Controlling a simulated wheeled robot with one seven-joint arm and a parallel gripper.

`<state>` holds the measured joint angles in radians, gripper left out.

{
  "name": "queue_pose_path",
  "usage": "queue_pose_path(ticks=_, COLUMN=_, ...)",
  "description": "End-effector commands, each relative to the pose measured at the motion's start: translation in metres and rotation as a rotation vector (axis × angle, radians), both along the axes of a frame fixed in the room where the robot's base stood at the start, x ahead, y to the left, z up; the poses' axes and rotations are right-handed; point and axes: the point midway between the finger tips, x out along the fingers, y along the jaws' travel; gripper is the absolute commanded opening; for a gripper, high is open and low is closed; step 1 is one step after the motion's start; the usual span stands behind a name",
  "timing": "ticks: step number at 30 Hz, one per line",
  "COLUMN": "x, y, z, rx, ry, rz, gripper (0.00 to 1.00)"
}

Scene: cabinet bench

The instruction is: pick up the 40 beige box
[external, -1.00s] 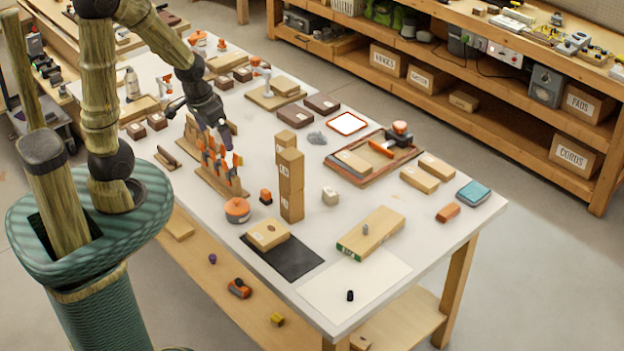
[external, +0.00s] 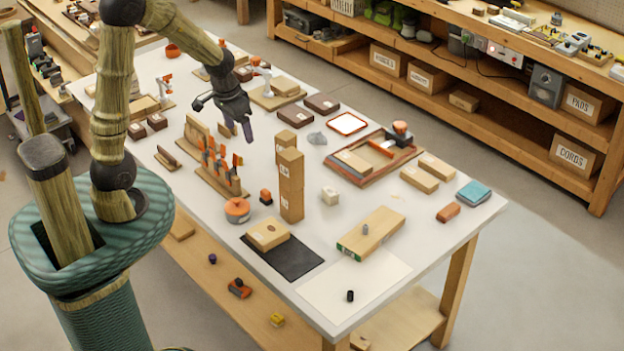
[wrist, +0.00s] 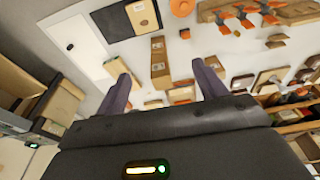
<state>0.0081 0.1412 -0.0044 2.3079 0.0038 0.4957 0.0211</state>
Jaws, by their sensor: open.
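Several beige boxes are on the white table; their labels are too small to read, so I cannot tell which is marked 40. A tall beige stack (external: 291,186) stands mid-table with a shorter beige box (external: 286,143) behind it. A labelled beige box (external: 267,235) lies on a black mat (external: 295,262), and a long flat one (external: 371,234) lies to its right. My gripper (external: 239,130) is open and empty above the table, behind and left of the tall stack. In the wrist view, a tall beige box (wrist: 160,62) shows between my open fingers (wrist: 163,88).
An orange-handled tool rack (external: 219,172) stands left of the tall stack, with an orange round pot (external: 237,210) in front. A wooden tray (external: 372,158) and small beige boxes (external: 427,174) are at the right. White paper (external: 372,285) lies at the near corner.

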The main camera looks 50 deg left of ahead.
Motion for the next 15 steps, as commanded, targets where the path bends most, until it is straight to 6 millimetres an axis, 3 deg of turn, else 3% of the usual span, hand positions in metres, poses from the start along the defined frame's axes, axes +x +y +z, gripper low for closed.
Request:
queue_pose_path(ticks=1, x=0.021, y=-0.002, z=-0.015, rx=0.001, ry=0.008, rz=-0.010, gripper=0.71)
queue_pose_path(ticks=3, x=0.045, y=-0.004, z=-0.023, rx=0.003, ry=0.021, rz=-0.024, gripper=0.71)
queue_pose_path(ticks=15, x=0.167, y=-0.018, z=-0.076, rx=0.013, ry=0.094, rz=-0.095, gripper=0.71)
